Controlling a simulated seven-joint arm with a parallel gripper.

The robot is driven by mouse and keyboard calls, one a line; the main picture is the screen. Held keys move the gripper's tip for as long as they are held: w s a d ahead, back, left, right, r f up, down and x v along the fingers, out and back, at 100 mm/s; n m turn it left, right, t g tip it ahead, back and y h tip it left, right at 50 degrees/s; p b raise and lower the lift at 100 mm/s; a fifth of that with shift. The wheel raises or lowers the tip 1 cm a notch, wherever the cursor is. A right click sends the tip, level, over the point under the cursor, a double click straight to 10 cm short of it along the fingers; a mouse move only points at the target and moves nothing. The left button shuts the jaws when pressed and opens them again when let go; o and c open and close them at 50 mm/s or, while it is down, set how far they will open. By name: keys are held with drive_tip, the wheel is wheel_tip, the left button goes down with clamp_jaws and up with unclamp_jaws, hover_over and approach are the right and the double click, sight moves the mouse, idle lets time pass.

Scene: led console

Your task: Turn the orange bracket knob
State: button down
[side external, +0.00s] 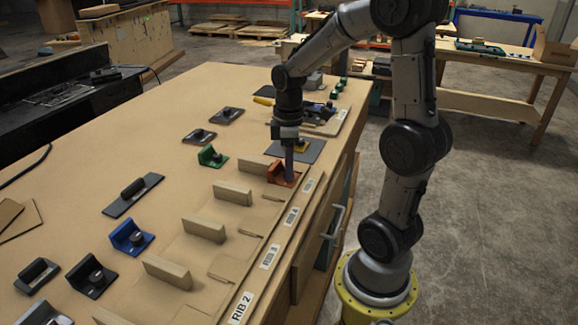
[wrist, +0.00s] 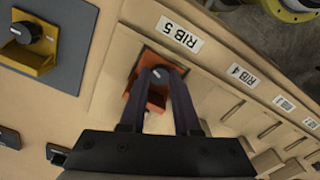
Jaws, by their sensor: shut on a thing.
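The orange bracket (side external: 279,176) sits on the wooden table beside the right-hand edge in the side view. It also shows in the wrist view (wrist: 134,101), next to the RIB 5 label, with its dark knob (wrist: 158,76) between my fingers. My gripper (side external: 288,172) points down at the bracket from above. In the wrist view my gripper's two dark fingers (wrist: 160,79) reach to both sides of the knob and are shut on it. The fingers hide part of the bracket and the knob's sides.
A yellow bracket (wrist: 29,50) on a grey plate is close to the orange one. A green bracket (side external: 211,156) and a blue bracket (side external: 130,236) stand further left. Upright wooden ribs (side external: 204,229) line the table toward the front. RIB labels (wrist: 179,35) run along the edge.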

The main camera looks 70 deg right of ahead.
drive_tip(key=m, duration=0.4)
drive_tip(key=shift+m, duration=0.4)
drive_tip(key=m, duration=0.3)
drive_tip(key=shift+r+m, duration=0.1)
drive_tip(key=shift+m, duration=0.2)
drive_tip(key=m, duration=1.2)
drive_tip(key=shift+w+d+r+m, duration=0.1)
drive_tip(key=shift+m, duration=0.2)
drive_tip(key=m, duration=0.3)
drive_tip(key=shift+m, duration=0.4)
drive_tip(key=m, duration=0.7)
